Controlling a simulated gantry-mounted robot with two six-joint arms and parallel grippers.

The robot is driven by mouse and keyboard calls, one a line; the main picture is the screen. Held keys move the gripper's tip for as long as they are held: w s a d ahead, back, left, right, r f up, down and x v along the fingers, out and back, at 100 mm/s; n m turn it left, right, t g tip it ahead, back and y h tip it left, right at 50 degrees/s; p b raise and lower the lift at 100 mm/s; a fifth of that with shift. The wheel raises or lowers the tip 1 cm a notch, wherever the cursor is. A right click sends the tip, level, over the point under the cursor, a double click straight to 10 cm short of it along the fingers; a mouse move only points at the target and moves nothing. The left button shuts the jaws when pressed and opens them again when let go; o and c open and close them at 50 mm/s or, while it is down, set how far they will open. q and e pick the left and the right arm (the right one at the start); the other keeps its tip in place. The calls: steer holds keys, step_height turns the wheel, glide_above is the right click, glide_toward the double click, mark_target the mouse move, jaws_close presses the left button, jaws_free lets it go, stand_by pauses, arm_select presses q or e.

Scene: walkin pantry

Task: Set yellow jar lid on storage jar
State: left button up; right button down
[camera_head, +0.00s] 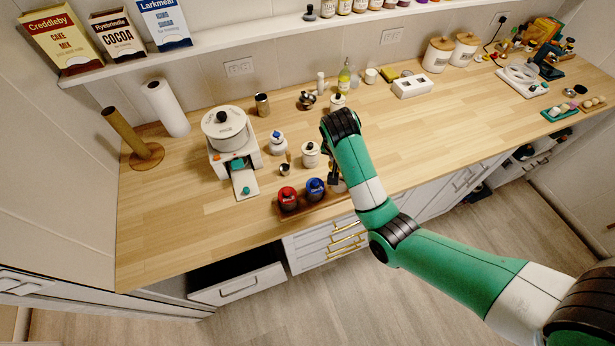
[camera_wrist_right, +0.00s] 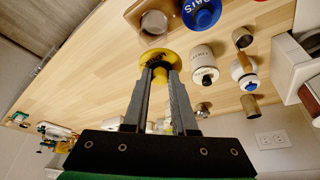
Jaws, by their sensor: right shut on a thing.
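In the right wrist view, my right gripper (camera_wrist_right: 160,70) is shut on the yellow jar lid (camera_wrist_right: 157,54), a round yellow disc at the fingertips. In that view the lid lies between the gripper and an open, lidless storage jar (camera_wrist_right: 153,22) on the wooden tray (camera_wrist_right: 133,14), apart from it in the picture. In the head view, my right gripper (camera_head: 333,174) is over the counter by the tray's right end. The arm hides the lid there and mostly covers the lidless jar. My left gripper is not in view.
A blue-lidded jar (camera_head: 315,187) and a red-lidded jar (camera_head: 288,197) stand on the tray near the counter's front edge. A white canister (camera_head: 311,155), small metal cup (camera_head: 285,170) and blue-topped white pot (camera_head: 277,143) stand behind. The counter (camera_head: 430,130) to the right is clear.

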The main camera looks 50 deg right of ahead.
steer(key=shift+s+d, duration=0.3)
steer(key=shift+d, duration=0.2)
steer(key=shift+s+d, duration=0.3)
steer(key=shift+d, duration=0.2)
step_height(320, 180, down, 6)
steer(key=shift+f, duration=0.2)
steer(key=shift+a+f, duration=0.1)
steer(key=shift+f, duration=0.4)
stand_by(1.8)
steer(key=shift+c, duration=0.8)
jaws_free()
steer(key=shift+r, duration=3.5)
steer(key=shift+w+a, duration=0.1)
